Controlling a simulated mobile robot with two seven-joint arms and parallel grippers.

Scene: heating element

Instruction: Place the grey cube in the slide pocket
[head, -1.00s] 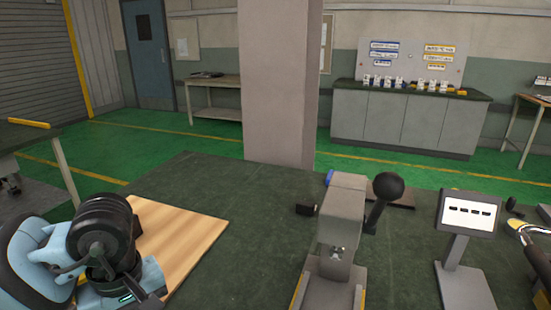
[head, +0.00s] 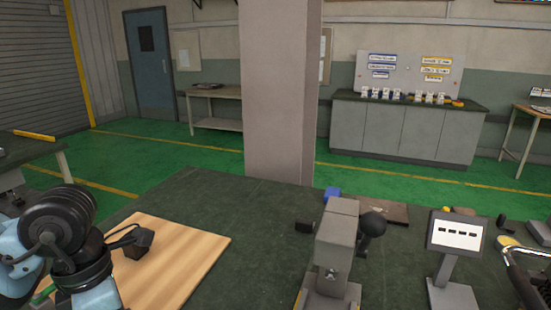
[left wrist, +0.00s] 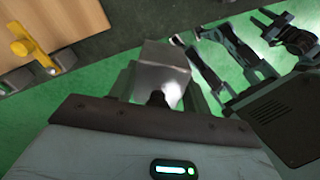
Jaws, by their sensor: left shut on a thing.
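The grey cube (left wrist: 162,72) shows in the left wrist view as a shiny metal block. My left gripper (left wrist: 160,92) is shut on it, and green floor lies behind it there. In the head view my left arm is at the lower left, but its fingertips and the cube cannot be made out. A grey press (head: 336,240) with a black ball knob (head: 371,225) stands upright on the dark table. Its low base with yellow edges (head: 328,300) is cut by the lower frame edge, and I cannot make out the slide pocket. My right gripper is not in view.
A display on a stand (head: 456,232) is right of the press. A yellow part (left wrist: 30,50) is by the board's edge. The table (head: 260,225) is clear between board and press.

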